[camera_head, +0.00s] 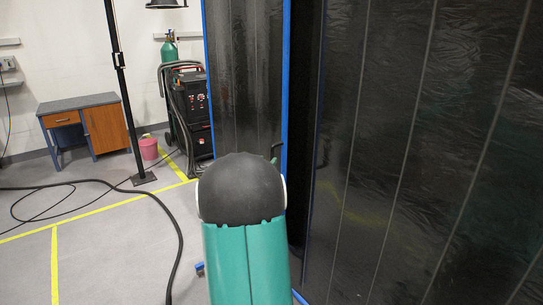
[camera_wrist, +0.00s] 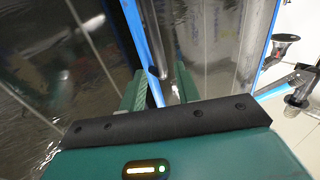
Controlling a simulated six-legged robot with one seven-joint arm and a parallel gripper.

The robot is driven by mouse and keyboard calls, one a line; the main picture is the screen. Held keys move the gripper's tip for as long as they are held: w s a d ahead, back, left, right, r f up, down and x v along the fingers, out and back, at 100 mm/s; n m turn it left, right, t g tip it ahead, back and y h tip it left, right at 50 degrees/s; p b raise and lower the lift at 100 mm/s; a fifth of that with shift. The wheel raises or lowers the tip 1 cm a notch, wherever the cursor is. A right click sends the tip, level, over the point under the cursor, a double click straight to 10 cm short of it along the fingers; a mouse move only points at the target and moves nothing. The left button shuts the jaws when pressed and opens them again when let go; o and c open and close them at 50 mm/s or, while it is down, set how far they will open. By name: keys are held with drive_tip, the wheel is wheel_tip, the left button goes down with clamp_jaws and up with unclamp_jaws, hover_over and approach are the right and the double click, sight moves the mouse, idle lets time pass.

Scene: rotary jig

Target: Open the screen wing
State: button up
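The screen wing (camera_head: 245,80) is a dark, glossy strip panel with blue edge posts. It stands upright in the middle of the head view, with a dark gap between it and a larger dark screen (camera_head: 420,150) on the right. In the wrist view, a blue post (camera_wrist: 135,25) runs down towards my gripper (camera_wrist: 160,72). Its two green fingers are apart, one on each side of the post's lower end; whether they touch it I cannot tell. A small dark piece sits between them, too small to identify. In the head view my arm hides the gripper.
A black welding machine (camera_head: 188,100) with a green cylinder (camera_head: 169,47) stands behind the wing. A desk (camera_head: 85,125), a pink bucket (camera_head: 148,148) and a black pole (camera_head: 121,80) are at left. A black cable (camera_head: 165,215) crosses the yellow-lined floor, which is otherwise mostly clear.

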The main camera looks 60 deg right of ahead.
drive_tip(key=d, duration=0.6)
drive_tip(key=shift+w, duration=0.45)
clamp_jaws()
